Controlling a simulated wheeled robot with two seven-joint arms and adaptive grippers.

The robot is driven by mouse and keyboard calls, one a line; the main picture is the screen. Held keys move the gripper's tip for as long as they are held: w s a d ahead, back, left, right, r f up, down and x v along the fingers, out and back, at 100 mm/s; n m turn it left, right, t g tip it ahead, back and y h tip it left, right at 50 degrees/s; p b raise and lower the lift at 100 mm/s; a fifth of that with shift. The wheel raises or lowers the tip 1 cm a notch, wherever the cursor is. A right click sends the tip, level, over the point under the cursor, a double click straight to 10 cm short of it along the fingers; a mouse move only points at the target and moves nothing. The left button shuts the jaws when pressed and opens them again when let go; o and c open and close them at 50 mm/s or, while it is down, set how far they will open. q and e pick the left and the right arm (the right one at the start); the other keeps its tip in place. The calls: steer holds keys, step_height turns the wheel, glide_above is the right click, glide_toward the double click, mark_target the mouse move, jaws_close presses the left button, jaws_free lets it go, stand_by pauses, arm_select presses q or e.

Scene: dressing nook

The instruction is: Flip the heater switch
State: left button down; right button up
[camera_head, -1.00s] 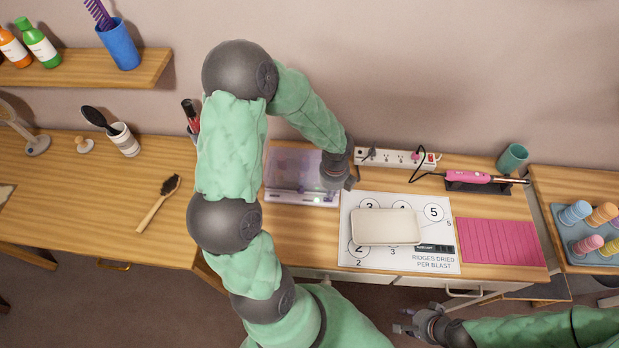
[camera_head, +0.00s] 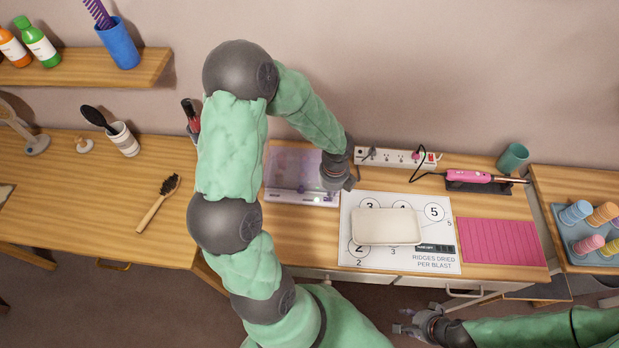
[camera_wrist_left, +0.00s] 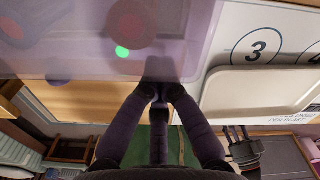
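A see-through lilac unit (camera_head: 300,172) stands on the table, partly behind my left arm. I take it to be the heater, but no label confirms this. In the left wrist view its translucent panel (camera_wrist_left: 60,52) fills the upper left, with a green light (camera_wrist_left: 122,52) and a blurred red round shape. No switch can be made out clearly. My left gripper (camera_head: 345,184) is at the unit's right end; in the wrist view its fingertips (camera_wrist_left: 161,92) meet at the panel's lower edge, and contact is unclear. My right gripper (camera_head: 402,320) is open and empty before the table.
A cream tray (camera_head: 386,227) lies on a numbered white mat (camera_head: 434,262), right of the unit. A power strip (camera_head: 395,157), a pink styling tool (camera_head: 468,176) and a pink ridged mat (camera_head: 500,242) are further right. A brush (camera_head: 160,203) lies on the left table.

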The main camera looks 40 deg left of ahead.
arm_select(q)
steer(key=shift+f+b, duration=0.6)
steer(key=shift+f, duration=0.25)
stand_by(0.5)
step_height(320, 180, up, 7)
steer(key=p, duration=0.7)
steer(key=shift+r, duration=0.1)
stand_by(0.4)
steer(key=shift+s, duration=0.1)
